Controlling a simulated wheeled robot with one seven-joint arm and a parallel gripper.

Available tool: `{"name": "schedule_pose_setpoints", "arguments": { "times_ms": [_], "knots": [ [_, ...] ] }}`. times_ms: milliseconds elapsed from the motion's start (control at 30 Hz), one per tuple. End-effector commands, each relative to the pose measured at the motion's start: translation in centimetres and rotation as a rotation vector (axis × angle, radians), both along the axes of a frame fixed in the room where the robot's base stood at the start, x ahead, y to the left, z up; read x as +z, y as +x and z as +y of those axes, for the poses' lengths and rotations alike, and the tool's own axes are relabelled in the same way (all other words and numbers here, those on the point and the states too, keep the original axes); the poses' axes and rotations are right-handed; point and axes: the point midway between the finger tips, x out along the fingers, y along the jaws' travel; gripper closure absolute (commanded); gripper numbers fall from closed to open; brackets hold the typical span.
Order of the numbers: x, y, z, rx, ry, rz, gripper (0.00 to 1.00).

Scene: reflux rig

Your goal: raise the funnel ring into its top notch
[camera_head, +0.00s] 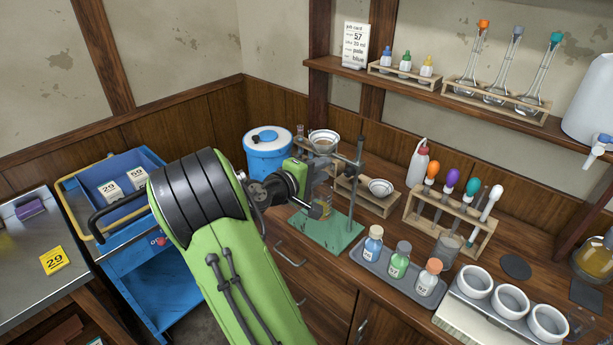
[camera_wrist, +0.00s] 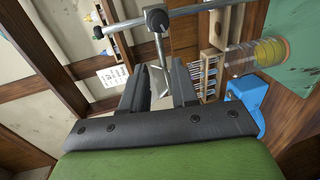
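The funnel ring holds a pale funnel (camera_head: 323,138) near the upper part of a metal rod (camera_head: 356,185), which stands upright on a green base (camera_head: 338,232). In the wrist view the rod (camera_wrist: 205,9) crosses the top, with a dark clamp (camera_wrist: 157,18) on it. A thin metal handle (camera_wrist: 158,48) points from the clamp toward my gripper. My gripper (camera_wrist: 158,70) is open, its two dark fingers on either side of the handle's end. I cannot tell whether they touch it. In the head view my gripper (camera_head: 318,172) is left of the rod, its fingertips largely hidden. The notches are not discernible.
A jar with yellowish contents (camera_wrist: 262,54) stands on the green base. A blue container (camera_head: 267,155) stands behind my arm. A wooden rack with a small bowl (camera_head: 381,188) is just right of the rod. A tray of bottles (camera_head: 378,272) sits at the front right.

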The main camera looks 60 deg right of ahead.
Motion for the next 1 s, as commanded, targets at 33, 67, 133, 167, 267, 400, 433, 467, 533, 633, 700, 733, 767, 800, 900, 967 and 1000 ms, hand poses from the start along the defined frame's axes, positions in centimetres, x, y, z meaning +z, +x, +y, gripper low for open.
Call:
{"name": "schedule_pose_setpoints", "arguments": {
  "times_ms": [33, 67, 133, 167, 267, 400, 433, 467, 533, 633, 700, 733, 767, 800, 900, 967, 1000],
  "knots": [
    [0.3, 0.4, 1.5, 0.007, 0.0, 0.001, 0.71],
    [0.4, 0.5, 2.2, 0.007, 0.001, -0.001, 0.71],
    [0.8, 0.7, 3.7, 0.005, 0.0, 0.0, 0.71],
    [0.9, 0.8, 4.2, 0.005, -0.001, 0.0, 0.71],
    [1.2, 0.9, 5.4, 0.002, -0.001, 0.0, 0.71],
    [1.2, 0.9, 6.0, 0.0, 0.0, 0.0, 0.71],
    [1.2, 0.9, 6.0, -0.001, 0.0, -0.001, 0.71],
    [1.2, 0.9, 6.0, -0.001, 0.0, -0.001, 0.71],
    [1.2, 0.9, 6.0, -0.001, 0.0, -0.001, 0.71],
    [1.2, 0.9, 5.9, -0.001, 0.0, -0.001, 0.71],
    [1.2, 0.9, 5.9, -0.001, 0.0, -0.001, 0.71],
    [1.2, 0.9, 5.9, -0.001, 0.0, 0.0, 0.71],
    [1.2, 0.9, 5.9, -0.001, 0.0, -0.001, 0.71],
    [1.2, 0.9, 5.9, -0.001, 0.0, 0.0, 0.71],
    [1.2, 0.9, 5.9, -0.001, 0.0, -0.001, 0.71],
    [1.2, 0.9, 6.0, -0.001, 0.008, -0.01, 0.71],
    [1.0, 0.8, 6.2, -0.001, 0.032, -0.036, 0.71]
  ]
}}
